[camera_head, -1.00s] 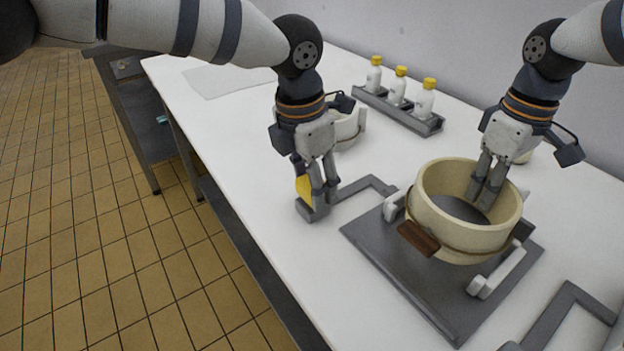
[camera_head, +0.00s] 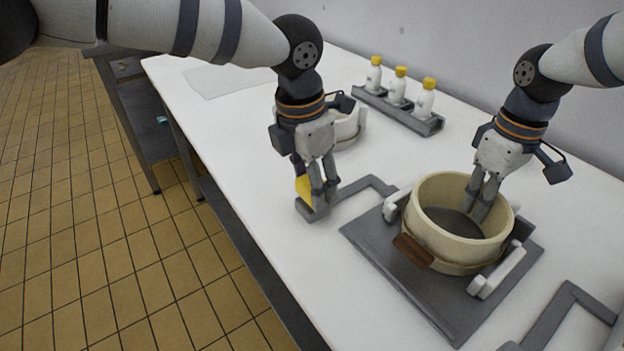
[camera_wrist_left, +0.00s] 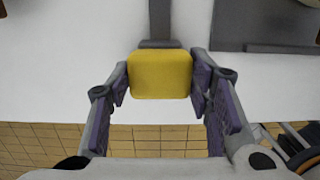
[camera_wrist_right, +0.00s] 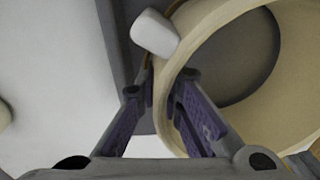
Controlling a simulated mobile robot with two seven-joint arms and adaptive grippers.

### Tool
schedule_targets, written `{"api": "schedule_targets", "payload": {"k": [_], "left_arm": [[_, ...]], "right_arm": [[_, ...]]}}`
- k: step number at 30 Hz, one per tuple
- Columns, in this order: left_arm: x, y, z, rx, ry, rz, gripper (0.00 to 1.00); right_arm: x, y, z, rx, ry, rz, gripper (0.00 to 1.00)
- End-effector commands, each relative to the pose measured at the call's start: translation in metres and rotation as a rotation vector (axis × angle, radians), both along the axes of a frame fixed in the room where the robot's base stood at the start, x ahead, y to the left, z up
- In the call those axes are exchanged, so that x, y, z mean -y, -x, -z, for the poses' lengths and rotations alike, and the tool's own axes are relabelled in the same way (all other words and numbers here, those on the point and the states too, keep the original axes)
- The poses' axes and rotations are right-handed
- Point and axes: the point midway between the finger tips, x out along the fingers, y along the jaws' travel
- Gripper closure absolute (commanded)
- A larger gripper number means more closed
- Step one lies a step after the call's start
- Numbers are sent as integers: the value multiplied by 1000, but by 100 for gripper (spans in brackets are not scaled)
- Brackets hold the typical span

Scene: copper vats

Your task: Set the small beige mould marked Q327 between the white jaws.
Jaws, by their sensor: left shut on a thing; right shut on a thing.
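The beige ring-shaped mould (camera_head: 440,243) has a brown patch (camera_head: 412,251) on its front; no marking is legible. It stands over the grey plate between two white jaws, one at its left (camera_head: 390,208) and one at its right (camera_head: 498,272). I cannot tell whether its bottom touches the plate. My right gripper (camera_head: 480,210) is shut on the mould's far wall, which also shows in the right wrist view (camera_wrist_right: 300,90). My left gripper (camera_head: 322,195) is shut on a yellow handle (camera_wrist_left: 160,75) of a grey lever that runs to the plate.
The grey plate (camera_head: 455,325) lies on the white worktop. A pale round vessel (camera_head: 350,127) stands behind my left gripper. A grey rack (camera_head: 435,125) with white yellow-capped bottles is along the wall. Another grey bar (camera_head: 540,325) is at front right.

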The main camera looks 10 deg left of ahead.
Motion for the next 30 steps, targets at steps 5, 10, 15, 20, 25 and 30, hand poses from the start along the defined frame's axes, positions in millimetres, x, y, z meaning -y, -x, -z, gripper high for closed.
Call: {"api": "schedule_targets", "payload": {"k": [5, 10, 15, 20, 25, 30], "left_arm": [[0, 2, 4, -9, -3, 2, 81], [0, 2, 4, -9, -3, 2, 81], [0, 2, 4, -9, -3, 2, 81], [0, 2, 4, -9, -3, 2, 81], [0, 2, 4, -10, -3, 2, 81], [0, 2, 4, -10, -3, 2, 81]], "right_arm": [[0, 0, 5, -1, -1, 0, 100], [0, 0, 5, -1, -1, 0, 100], [0, 0, 5, -1, -1, 0, 72], [0, 0, 5, 0, 0, 0, 69], [1, 0, 3, -1, 1, 0, 69], [1, -2, -31, 4, 0, 0, 69]]}}
